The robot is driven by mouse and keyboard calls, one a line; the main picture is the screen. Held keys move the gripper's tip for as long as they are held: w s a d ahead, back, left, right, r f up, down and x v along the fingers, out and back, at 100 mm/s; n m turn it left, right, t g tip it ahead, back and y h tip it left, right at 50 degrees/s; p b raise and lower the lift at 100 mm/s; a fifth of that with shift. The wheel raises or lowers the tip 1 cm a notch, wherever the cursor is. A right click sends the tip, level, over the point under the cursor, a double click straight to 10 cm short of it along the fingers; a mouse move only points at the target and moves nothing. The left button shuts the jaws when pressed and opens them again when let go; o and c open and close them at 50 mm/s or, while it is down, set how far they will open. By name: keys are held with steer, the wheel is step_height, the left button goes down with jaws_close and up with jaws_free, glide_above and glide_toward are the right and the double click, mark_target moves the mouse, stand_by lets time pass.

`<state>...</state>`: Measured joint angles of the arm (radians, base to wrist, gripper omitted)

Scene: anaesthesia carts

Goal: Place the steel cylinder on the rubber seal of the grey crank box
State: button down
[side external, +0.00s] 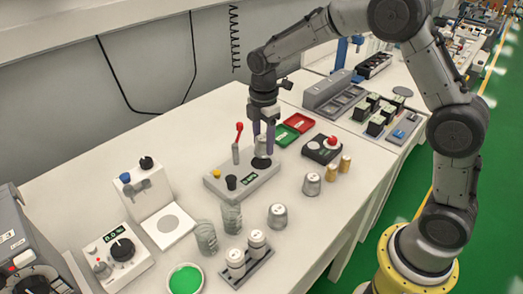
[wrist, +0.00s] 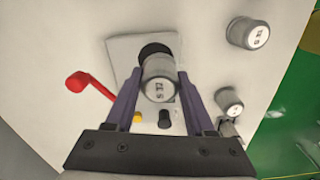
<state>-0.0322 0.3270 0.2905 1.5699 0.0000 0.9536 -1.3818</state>
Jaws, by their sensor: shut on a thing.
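The grey crank box (side external: 222,184) stands on the white bench in the side external view, with a red-handled crank (side external: 238,133) at its back left. Its round black rubber seal (side external: 262,163) is at the box's right end. My gripper (side external: 265,146) points down over that end, shut on a steel cylinder (side external: 261,142). The cylinder is upright, directly above or close to the seal; whether it touches is unclear. In the wrist view the labelled cylinder (wrist: 159,82) sits between my fingers and covers part of the seal (wrist: 152,48).
Two other steel cylinders (side external: 277,216) (side external: 312,184) stand on the bench in front of the box. Red and green trays (side external: 299,122) and a dark box with a red knob (side external: 322,149) are to the right. Glass beakers (side external: 206,236) stand front left.

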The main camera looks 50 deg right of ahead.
mark_target(262, 151)
steer(key=shift+w+f, duration=0.25)
steer(key=shift+f, duration=0.1)
steer(key=shift+w+f, duration=0.1)
steer(key=shift+f, duration=1.5)
steer(key=shift+f, duration=0.1)
steer(key=shift+c, duration=1.3)
jaws_free()
steer(key=shift+f, duration=0.1)
